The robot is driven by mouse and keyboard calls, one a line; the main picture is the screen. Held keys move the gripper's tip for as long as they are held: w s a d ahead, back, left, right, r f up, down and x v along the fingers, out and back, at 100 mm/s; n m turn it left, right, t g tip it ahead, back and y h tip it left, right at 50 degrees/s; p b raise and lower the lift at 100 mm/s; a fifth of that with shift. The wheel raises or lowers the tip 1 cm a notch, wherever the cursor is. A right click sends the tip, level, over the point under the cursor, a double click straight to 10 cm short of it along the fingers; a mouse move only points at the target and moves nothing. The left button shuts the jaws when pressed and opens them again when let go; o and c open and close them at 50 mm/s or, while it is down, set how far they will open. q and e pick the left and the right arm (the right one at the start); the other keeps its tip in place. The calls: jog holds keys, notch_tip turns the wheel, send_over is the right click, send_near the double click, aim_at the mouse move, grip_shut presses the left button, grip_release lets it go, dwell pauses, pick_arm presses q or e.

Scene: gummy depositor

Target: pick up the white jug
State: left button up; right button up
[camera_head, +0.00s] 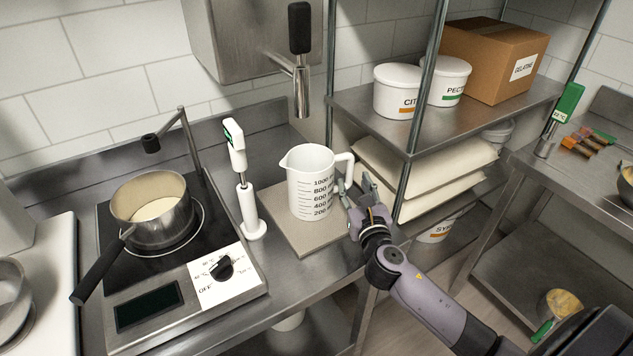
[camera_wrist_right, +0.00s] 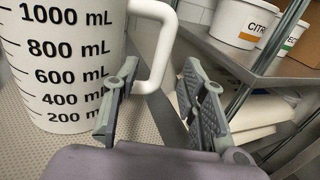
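The white jug (camera_head: 307,187) stands upright on a beige mat (camera_head: 291,238) on the steel counter. It has dark volume marks on its side, and its handle points right. In the right wrist view the jug (camera_wrist_right: 60,60) fills the left side, with its handle (camera_wrist_right: 165,48) at the upper middle. My right gripper (camera_head: 360,190) is at the handle side of the jug. Its two fingers (camera_wrist_right: 162,75) are spread apart, with the handle showing between and beyond them. I cannot tell whether a finger touches the handle. My left gripper is not in view.
A white stick device (camera_head: 243,185) stands just left of the jug. Farther left, a pot (camera_head: 153,212) sits on a hotplate (camera_head: 180,292). A shelf post (camera_head: 418,110) rises close to the right of my gripper. White tubs (camera_head: 398,92) and a cardboard box (camera_head: 490,55) are on the shelf.

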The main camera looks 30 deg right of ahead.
aim_at(351, 175)
jog(key=shift+p+x, duration=0.45)
jog(key=shift+x, duration=2.3)
jog(key=shift+f, duration=0.1)
jog(key=shift+s, duration=0.1)
jog(key=shift+c, duration=0.5)
grip_shut()
